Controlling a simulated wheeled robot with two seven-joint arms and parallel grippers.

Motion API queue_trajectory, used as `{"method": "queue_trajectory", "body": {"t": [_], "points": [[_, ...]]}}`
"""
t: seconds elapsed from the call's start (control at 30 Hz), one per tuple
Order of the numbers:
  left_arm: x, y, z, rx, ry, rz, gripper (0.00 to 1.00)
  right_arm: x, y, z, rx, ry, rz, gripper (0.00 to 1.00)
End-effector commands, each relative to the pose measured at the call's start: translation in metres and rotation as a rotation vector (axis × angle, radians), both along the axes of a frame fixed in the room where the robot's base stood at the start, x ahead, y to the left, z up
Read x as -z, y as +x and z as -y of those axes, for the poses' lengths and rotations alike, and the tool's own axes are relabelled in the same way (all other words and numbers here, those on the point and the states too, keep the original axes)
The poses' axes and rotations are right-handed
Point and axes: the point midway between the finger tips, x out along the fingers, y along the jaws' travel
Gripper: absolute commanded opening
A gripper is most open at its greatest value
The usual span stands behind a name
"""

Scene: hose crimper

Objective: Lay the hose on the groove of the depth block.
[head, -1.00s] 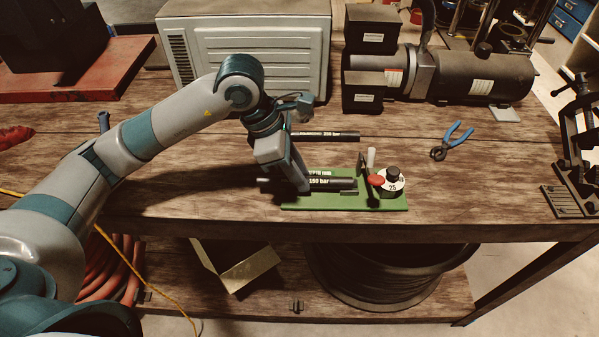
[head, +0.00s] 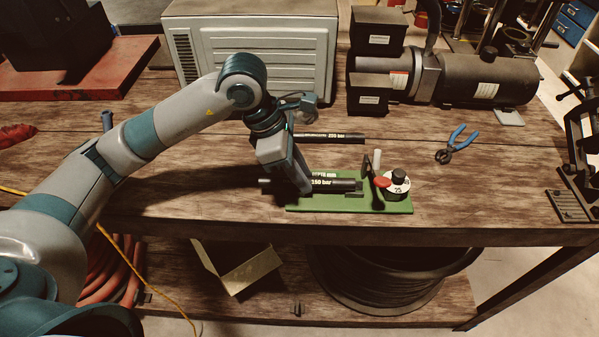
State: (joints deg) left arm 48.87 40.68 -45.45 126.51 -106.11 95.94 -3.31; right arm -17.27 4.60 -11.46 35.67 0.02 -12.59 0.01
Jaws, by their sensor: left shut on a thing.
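The green depth block (head: 352,203) lies on the near part of the bench. It carries white lettering, a red knob (head: 382,182) and a white dial (head: 397,190) marked 25 at its right side. My left gripper (head: 304,189) is at the block's left end, shut on a black hose (head: 335,185) with white "bar" lettering. The hose lies level over the block, its right end short of the upright plate, its left end sticking out left of the fingers. The groove is hidden under it, and I cannot tell whether the hose touches it. My right gripper is not in view.
A second black hose (head: 335,138) lies behind the block. Blue-handled pliers (head: 456,144) lie to the right. A grey ribbed metal housing (head: 255,50) and a dark pump with motor (head: 470,78) stand at the back. Bench is clear between block and pliers.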

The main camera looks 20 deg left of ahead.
Motion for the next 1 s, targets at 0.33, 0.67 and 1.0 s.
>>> {"method": "queue_trajectory", "body": {"t": [0.33, 0.67, 1.0], "points": [[0.011, 0.0, 0.0, 0.0, 0.002, -0.003, 0.0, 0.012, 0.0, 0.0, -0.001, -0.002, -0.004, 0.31], [0.013, 0.0, 0.003, 0.001, 0.002, -0.003, 0.0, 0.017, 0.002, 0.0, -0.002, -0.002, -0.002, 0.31], [0.014, 0.001, 0.005, 0.0, 0.001, -0.001, 0.0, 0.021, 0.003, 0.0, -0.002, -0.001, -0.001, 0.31]]}}
